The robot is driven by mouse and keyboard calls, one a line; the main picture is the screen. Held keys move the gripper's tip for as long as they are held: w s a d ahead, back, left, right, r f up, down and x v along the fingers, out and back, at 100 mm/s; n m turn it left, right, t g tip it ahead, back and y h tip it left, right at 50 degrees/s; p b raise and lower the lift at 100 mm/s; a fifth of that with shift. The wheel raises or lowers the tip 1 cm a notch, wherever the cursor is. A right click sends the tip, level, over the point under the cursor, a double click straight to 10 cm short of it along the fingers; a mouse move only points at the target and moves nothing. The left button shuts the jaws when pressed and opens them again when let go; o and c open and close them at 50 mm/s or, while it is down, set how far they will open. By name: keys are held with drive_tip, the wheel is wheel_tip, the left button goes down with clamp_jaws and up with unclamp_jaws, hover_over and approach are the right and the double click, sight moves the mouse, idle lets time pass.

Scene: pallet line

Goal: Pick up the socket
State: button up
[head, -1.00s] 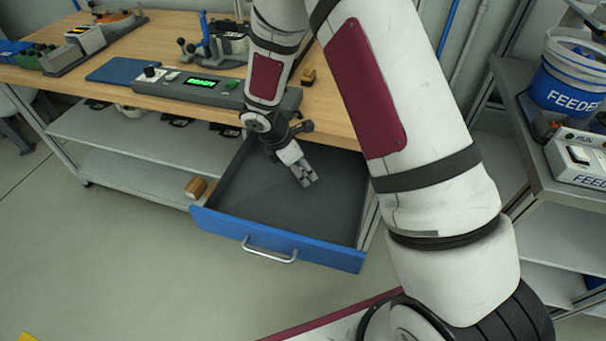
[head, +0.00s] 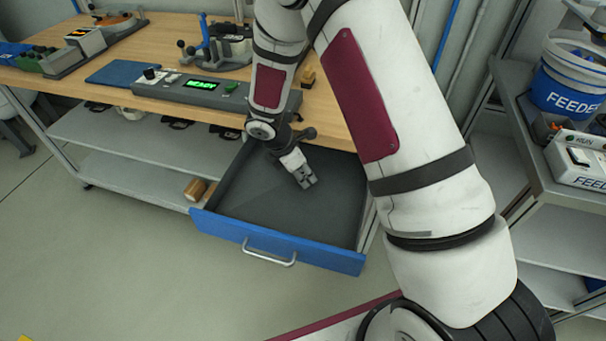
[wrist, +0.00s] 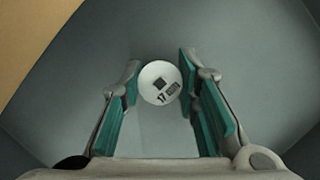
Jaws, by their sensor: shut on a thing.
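The socket (wrist: 159,83) shows in the wrist view as a round pale end face with a dark square and a "17" marking. It sits between the fingertips of my gripper, which is shut on it. In the head view my gripper (head: 308,181) points down into the open drawer (head: 225,230), which has a blue front and a dark grey inside. The socket cannot be made out in the head view; the fingers hide it. I cannot tell whether it touches the drawer floor.
The wooden bench top (head: 328,128) is above the drawer, with a control box (head: 190,90) showing a green READY display. Wooden blocks (head: 196,189) lie on the shelf left of the drawer. A cart with a blue FEEDER bucket (head: 565,90) stands at the right.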

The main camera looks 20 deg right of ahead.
sight(303, 173)
drive_tip(key=shift+r, duration=0.7)
wheel_tip(303, 173, up, 2)
drive_tip(key=shift+s+r, duration=0.1)
drive_tip(key=shift+r, duration=0.1)
drive_tip(key=s, duration=1)
drive_tip(key=s+r, duration=0.1)
drive_tip(key=s, duration=0.4)
drive_tip(key=shift+s, duration=0.4)
wheel_tip(303, 173, up, 8)
drive_tip(key=p, duration=0.7)
drive_tip(key=w+r+m+g+y, duration=0.2)
drive_tip(key=w+m, duration=0.6)
drive_tip(key=m, duration=1.1)
drive_tip(key=g+y, duration=0.2)
drive_tip(key=g, duration=0.1)
drive_tip(key=shift+w+r+m, duration=0.2)
drive_tip(key=shift+m, duration=0.2)
